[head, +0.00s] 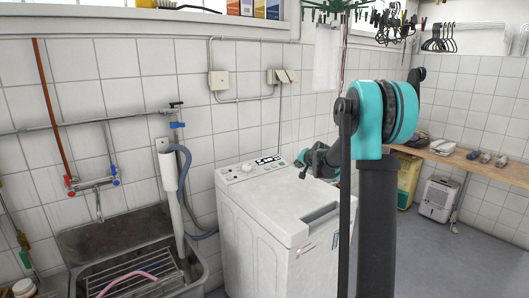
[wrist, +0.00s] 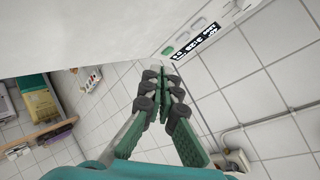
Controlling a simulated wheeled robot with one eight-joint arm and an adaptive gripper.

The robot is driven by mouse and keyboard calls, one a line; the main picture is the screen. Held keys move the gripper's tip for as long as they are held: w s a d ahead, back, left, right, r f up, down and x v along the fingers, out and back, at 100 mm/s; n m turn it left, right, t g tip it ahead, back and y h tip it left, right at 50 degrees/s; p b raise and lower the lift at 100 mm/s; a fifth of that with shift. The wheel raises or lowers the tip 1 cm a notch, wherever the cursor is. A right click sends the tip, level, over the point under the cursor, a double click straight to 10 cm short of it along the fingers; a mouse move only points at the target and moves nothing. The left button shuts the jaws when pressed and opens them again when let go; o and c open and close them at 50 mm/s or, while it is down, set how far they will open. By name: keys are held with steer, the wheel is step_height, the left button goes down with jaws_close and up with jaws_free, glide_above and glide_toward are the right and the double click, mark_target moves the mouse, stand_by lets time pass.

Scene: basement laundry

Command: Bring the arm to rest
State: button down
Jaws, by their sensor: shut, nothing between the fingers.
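My gripper (wrist: 165,78) is shut and empty; its green-padded fingers meet in the middle of the wrist view. In the head view my gripper (head: 303,168) shows small and dark, partly behind my arm. It appears just above or behind the right end of the washing machine's control panel. I cannot tell the exact gap. The white top-loading washing machine (head: 262,225) stands against the tiled wall. Its display panel (wrist: 194,42) shows near the fingertips in the wrist view. My teal and black arm rises in front, hiding part of the machine's right side.
A metal sink (head: 190,272) with a rack and pink hose is at the left, with a tap (head: 92,184) above. A wooden bench (head: 470,162) with shoes and a white dehumidifier (head: 438,199) stand at the right. The grey floor (head: 450,260) at the right is clear.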

steer(key=s+n, duration=0.1)
steer(key=s, duration=0.4)
steer(key=s+g, duration=0.1)
steer(key=s, duration=0.3)
steer(key=s+f+n, duration=0.1)
steer(key=s, duration=0.4)
steer(key=shift+s+d+n+g+h, duration=0.1)
steer(key=shift+s+n+g+h, duration=0.2)
steer(key=shift+s+g+h, duration=0.1)
steer(key=s+d+f+n+g, duration=0.1)
steer(key=s+f, duration=0.4)
steer(key=s, duration=0.7)
steer(key=s+d+f+n+g+h, duration=0.1)
steer(key=s+f, duration=0.3)
steer(key=s, duration=0.8)
steer(key=s+d+f+n+g+h, duration=0.1)
steer(key=s+f+g, duration=0.2)
steer(key=s, duration=0.9)
step_height(320, 180, down, 3)
steer(key=shift+d+r+n, duration=0.2)
steer(key=shift+n, duration=0.2)
steer(key=c, duration=2.2)
jaws_free()
